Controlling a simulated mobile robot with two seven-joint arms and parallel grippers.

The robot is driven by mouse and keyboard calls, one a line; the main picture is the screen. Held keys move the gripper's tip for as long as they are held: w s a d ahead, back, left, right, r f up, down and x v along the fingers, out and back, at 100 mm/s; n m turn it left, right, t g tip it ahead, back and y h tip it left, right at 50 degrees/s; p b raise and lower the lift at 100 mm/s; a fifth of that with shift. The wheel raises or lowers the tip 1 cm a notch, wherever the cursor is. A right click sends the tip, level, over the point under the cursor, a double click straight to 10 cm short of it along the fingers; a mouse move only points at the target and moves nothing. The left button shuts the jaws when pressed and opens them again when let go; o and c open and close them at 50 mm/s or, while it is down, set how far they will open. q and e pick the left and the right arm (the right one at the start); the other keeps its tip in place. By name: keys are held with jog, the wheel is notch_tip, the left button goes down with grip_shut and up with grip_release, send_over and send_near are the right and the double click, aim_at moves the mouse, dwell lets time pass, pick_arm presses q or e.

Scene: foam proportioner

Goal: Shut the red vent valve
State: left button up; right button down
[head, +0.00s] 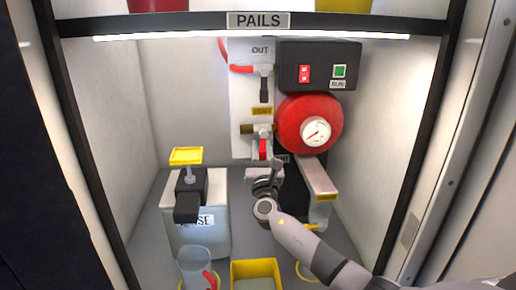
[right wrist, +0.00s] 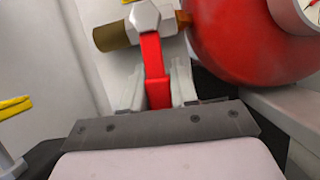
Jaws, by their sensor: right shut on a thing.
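The red vent valve (head: 263,149) is on the white back panel, below a yellow label (head: 262,111). Its red lever points down from a grey hex body, and a brass stub sticks out to the left, crosswise to the lever. In the right wrist view the red lever (right wrist: 154,58) runs down between the two pale fingers. My right gripper (head: 263,172), also in the right wrist view (right wrist: 157,88), is shut on the lever's lower part. The lever's lower end is hidden by the gripper. My left gripper is not in view.
Above is the OUT valve with a black lever (head: 264,89) and a red hose. A red tank with a gauge (head: 316,131) and a switch box (head: 318,66) are close on the right. A white container (head: 209,240), a clear jug (head: 195,268) and a yellow tray (head: 256,265) stand below.

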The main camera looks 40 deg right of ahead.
aim_at(264, 158)
jog(key=shift+s+d+r+n+t+y, duration=0.1)
jog(key=shift+d+n+t+y, duration=0.15)
jog(key=shift+n, duration=0.35)
jog(key=c, duration=1)
grip_release()
jog(key=shift+o, duration=0.2)
jog(key=shift+s+a+f, duration=0.15)
jog(key=shift+f, duration=0.05)
jog(key=shift+v, duration=3.35)
jog(key=shift+r, duration=0.1)
